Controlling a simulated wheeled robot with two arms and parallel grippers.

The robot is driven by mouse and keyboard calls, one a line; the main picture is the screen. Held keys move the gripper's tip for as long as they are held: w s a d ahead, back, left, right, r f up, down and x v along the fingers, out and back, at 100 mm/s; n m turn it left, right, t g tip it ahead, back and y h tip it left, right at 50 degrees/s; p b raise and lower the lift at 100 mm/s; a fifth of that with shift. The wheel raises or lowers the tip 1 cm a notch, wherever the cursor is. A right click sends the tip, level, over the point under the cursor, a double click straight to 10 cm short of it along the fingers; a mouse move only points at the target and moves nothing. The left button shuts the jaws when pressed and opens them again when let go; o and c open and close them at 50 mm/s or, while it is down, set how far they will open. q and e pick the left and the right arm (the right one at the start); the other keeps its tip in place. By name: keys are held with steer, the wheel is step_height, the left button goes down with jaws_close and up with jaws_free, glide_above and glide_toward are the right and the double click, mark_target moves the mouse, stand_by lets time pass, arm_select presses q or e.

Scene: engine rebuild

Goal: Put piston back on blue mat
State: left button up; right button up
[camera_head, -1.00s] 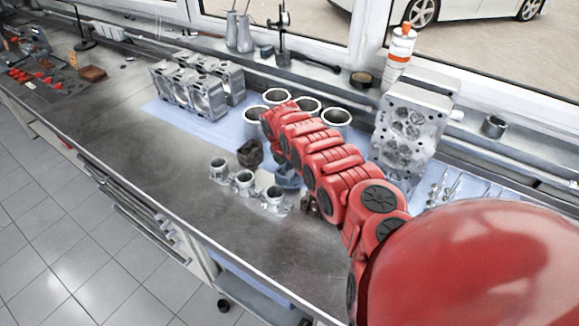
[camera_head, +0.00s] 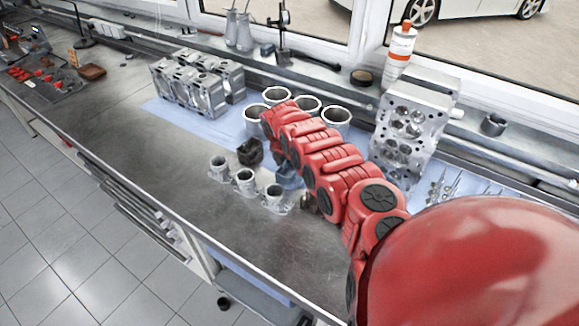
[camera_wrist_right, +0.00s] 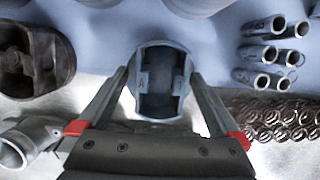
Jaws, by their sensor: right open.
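A grey piston (camera_wrist_right: 158,103) is upside down or tilted in the right wrist view, with its hollow side facing the camera. My right gripper (camera_wrist_right: 162,78) is open, with one finger on either side of the piston. I cannot tell whether the fingers touch it. In the head view the piston (camera_head: 289,178) shows partly beside my red right arm, which hides the gripper. The blue mat (camera_head: 180,117) lies under the engine parts at the back of the bench and also shows in the right wrist view (camera_wrist_right: 108,25). My left gripper is not in view.
A dark, dirty part (camera_head: 250,152) stands left of the piston. Silver intake parts (camera_head: 245,182) stand in front. Cylinder liners (camera_head: 277,95), an engine block (camera_head: 195,85) and a cylinder head (camera_head: 410,125) stand behind. Springs (camera_wrist_right: 280,122) and small tubes (camera_wrist_right: 265,52) lie right of the gripper.

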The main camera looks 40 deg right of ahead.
steer(key=v, duration=1.1)
steer(key=shift+r, duration=0.3)
steer(key=shift+s, duration=0.15)
